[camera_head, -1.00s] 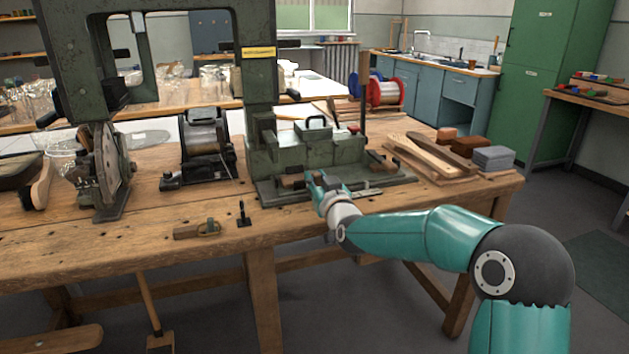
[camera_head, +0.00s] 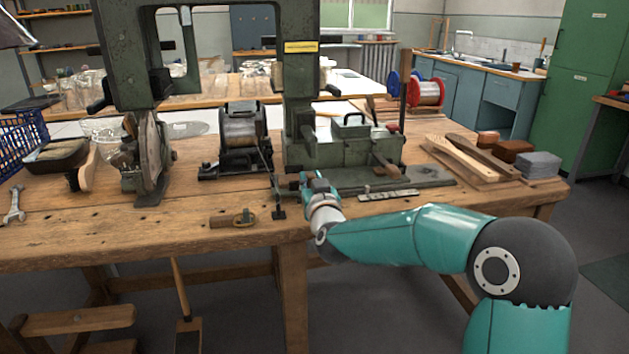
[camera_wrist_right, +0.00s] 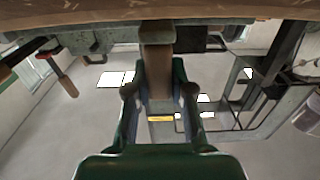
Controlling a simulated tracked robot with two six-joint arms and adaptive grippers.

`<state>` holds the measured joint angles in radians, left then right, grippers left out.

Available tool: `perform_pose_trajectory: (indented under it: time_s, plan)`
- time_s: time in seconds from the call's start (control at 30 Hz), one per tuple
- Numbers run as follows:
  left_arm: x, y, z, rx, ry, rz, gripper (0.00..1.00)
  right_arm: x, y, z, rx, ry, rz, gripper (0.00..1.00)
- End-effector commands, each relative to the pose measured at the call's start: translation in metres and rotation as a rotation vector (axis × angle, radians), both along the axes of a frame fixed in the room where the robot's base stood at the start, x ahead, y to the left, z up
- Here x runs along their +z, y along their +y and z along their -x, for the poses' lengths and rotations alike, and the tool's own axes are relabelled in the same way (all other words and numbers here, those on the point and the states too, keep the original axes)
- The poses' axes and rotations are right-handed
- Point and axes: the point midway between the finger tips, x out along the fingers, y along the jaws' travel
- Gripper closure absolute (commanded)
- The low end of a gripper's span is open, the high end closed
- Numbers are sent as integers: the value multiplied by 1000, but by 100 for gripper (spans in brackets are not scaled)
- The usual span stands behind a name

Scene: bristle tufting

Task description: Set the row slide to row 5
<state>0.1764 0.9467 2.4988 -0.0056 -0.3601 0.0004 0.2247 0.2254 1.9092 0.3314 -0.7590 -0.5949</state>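My right gripper (camera_head: 312,180) is at the front left of the green tufting machine's base (camera_head: 345,155), low over the bench edge. In the right wrist view its green fingers (camera_wrist_right: 158,90) stand either side of a brown wooden piece (camera_wrist_right: 157,62), close to its sides. I cannot tell whether they clamp it. In the head view the gripper hides this spot, so the slide's row setting cannot be read. A pale marked strip (camera_head: 388,195) lies to the right of the gripper. A wooden handle (camera_head: 385,170) sticks out of the base farther right. My left gripper is not in view.
A small black upright part (camera_head: 278,206) and a wooden piece with a brass ring (camera_head: 233,219) lie left of the gripper.

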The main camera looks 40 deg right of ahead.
Motion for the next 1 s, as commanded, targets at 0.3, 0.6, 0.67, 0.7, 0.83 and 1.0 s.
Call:
perform_pose_trajectory:
  time_s: [0.3,0.6,0.67,0.7,0.83,1.0]
  plan:
    - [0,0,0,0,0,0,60,-2,3,0,8,5,-1,52]
    - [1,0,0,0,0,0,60,-1,6,8,7,5,-1,52]
    - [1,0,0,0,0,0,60,-1,9,15,7,5,-1,52]
    - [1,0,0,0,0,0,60,-1,11,20,6,4,-1,52]
    - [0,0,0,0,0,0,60,-1,23,43,7,4,-1,52]
    - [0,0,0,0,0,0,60,-2,39,74,7,5,-1,52]
